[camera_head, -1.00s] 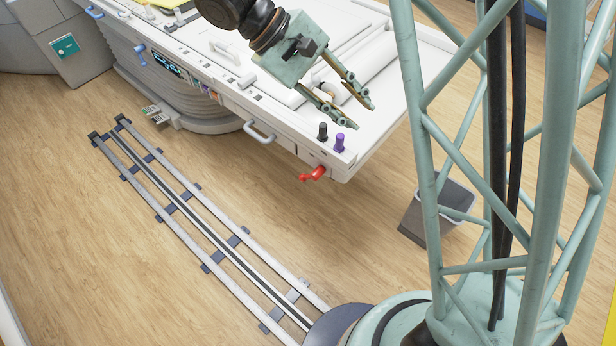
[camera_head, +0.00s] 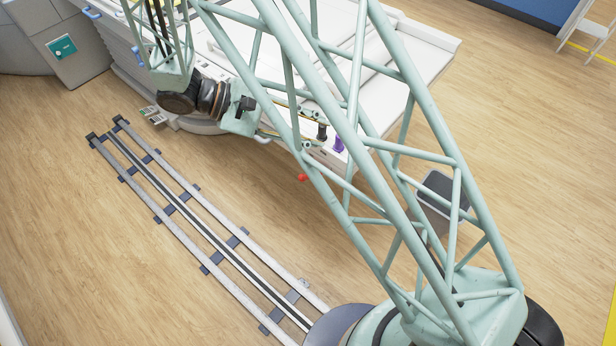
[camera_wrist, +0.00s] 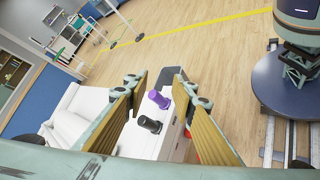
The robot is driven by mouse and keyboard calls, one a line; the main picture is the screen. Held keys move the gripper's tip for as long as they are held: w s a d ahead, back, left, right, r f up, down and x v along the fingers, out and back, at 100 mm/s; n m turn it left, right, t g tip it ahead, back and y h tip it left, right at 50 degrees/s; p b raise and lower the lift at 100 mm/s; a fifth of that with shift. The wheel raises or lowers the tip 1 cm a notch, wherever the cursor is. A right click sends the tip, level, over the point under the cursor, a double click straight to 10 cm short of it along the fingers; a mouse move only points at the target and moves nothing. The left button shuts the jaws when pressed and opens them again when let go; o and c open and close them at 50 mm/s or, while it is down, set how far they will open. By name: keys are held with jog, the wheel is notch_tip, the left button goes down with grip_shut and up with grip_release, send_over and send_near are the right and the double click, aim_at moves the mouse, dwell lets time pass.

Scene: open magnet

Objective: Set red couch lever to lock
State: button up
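The red couch lever (camera_head: 302,177) shows as a small red spot below the couch's front corner. My arm's lattice hides most of it, so its setting cannot be told. In the wrist view a sliver of red (camera_wrist: 188,133) shows beside the right finger. My gripper (camera_head: 315,130) is at the couch side, up and close to the lever but apart from it. In the wrist view my gripper (camera_wrist: 165,83) has its two fingers spread wide with nothing held. The white couch (camera_head: 425,62) is partly behind my arm.
A black knob (camera_head: 322,131) and a purple knob (camera_head: 338,144) stand on the couch corner near my fingers. A grey bin (camera_head: 440,190) is on the floor at right. Floor rails (camera_head: 200,220) run at left. The wooden floor between rails and couch is clear.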

jog(key=w+a+f+n+t+h, duration=0.1)
jog(key=a+f+n+t, duration=0.1)
jog(key=a+f, duration=0.35)
jog(key=a+f+n+t+h, duration=0.2)
jog(key=a+f, duration=0.1)
jog(key=f, duration=0.6)
jog(key=n+t+b, duration=0.1)
jog(key=n+t, duration=0.3)
jog(key=t, duration=0.1)
send_near(305, 179)
jog(key=v, duration=0.2)
jog(key=shift+s+a+f, duration=0.1)
jog(key=shift+s+a, duration=0.15)
jog(key=shift+d, duration=0.1)
jog(key=shift+r+b+x, duration=0.15)
jog(key=shift+b+x, duration=0.05)
jog(key=shift+x, duration=3.2)
jog(key=shift+r+b+x, duration=0.1)
jog(key=shift+b+x, duration=0.05)
jog(key=shift+x, duration=3.25)
jog(key=shift+w, duration=0.1)
grip_shut()
